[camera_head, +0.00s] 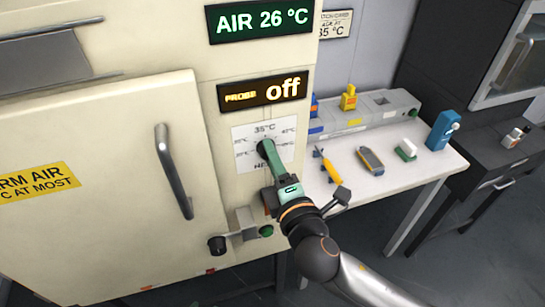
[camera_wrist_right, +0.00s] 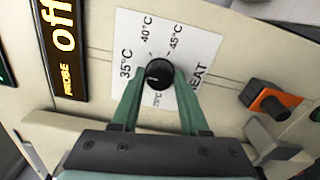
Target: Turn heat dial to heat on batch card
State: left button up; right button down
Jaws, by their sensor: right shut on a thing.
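The heat dial (camera_wrist_right: 158,74) is a round black knob on a white scale plate (camera_wrist_right: 190,42) marked HEAT, with 35 °C, 40 °C and 45 °C readable. My right gripper (camera_head: 266,148) reaches up to the plate from below in the head view. In the right wrist view its two green fingers (camera_wrist_right: 158,82) are shut on the dial, one on each side. I cannot tell for certain which mark the dial points to. A card (camera_head: 333,25) at the top of the head view is partly cut off and reads about 35 °C. My left gripper is not in view.
The displays read AIR 26 °C (camera_head: 262,20) and PROBE off (camera_head: 264,91). The cabinet door (camera_head: 100,210) with its bar handle (camera_head: 173,171) is shut. A black knob and green button (camera_head: 266,231) sit below the dial. A white table (camera_head: 400,178) at right holds several small items.

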dwell(0.3)
jog(key=shift+c, duration=2)
grip_release()
